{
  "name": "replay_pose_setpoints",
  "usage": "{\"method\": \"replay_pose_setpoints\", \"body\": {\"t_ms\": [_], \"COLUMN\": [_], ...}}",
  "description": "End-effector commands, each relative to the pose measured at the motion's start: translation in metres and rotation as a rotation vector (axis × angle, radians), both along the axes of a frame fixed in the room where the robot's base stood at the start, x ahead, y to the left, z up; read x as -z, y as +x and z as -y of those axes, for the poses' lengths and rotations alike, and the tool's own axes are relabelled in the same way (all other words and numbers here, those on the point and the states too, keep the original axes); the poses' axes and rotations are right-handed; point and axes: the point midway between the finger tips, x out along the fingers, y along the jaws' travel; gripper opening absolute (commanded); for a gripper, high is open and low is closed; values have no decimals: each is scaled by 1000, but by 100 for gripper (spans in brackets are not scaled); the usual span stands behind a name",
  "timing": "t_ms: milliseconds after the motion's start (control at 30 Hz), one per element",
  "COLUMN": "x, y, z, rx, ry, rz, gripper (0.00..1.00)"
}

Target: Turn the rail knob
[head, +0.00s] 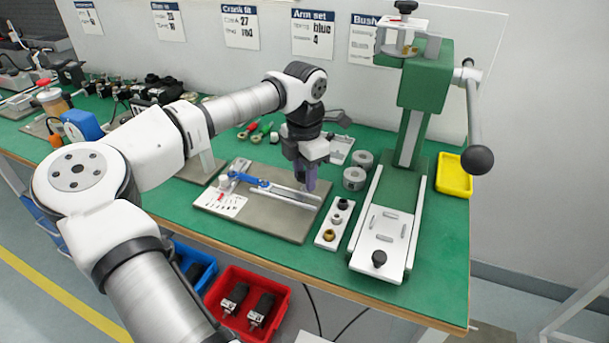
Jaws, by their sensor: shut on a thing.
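A silver rail (284,196) lies on a grey fixture plate (275,222) on the green bench, with a blue arm piece (250,181) at its left. My gripper (309,185) points down at the right part of the rail, its purple fingers shut. The fingers are closed at the rail, where the rail knob seems to be. The knob itself is hidden between and behind the fingers, so its angle cannot be seen.
A green press (425,85) with a long ball-ended lever (474,120) stands to the right. A white block with small knobs (334,222), grey cylinders (355,178) and a yellow tray (453,175) are nearby. A red bin (283,289) sits below the bench's front edge.

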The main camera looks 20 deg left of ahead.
Motion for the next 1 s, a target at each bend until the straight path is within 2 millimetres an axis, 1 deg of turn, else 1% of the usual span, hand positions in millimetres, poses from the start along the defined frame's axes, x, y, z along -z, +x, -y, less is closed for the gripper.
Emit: {"method": "replay_pose_setpoints", "body": {"t_ms": [233,767,800,933,967,1000], "x": [0,0,0,0,0,0], "y": [0,0,0,0,0,0], "z": [0,0,0,0,0,0], "rx": [-42,-49,-49,-48,-48,-48], "ry": [0,0,0,0,0,0], "rz": [0,0,0,0,0,0], "gripper": [11,11,36,53,55,55]}}
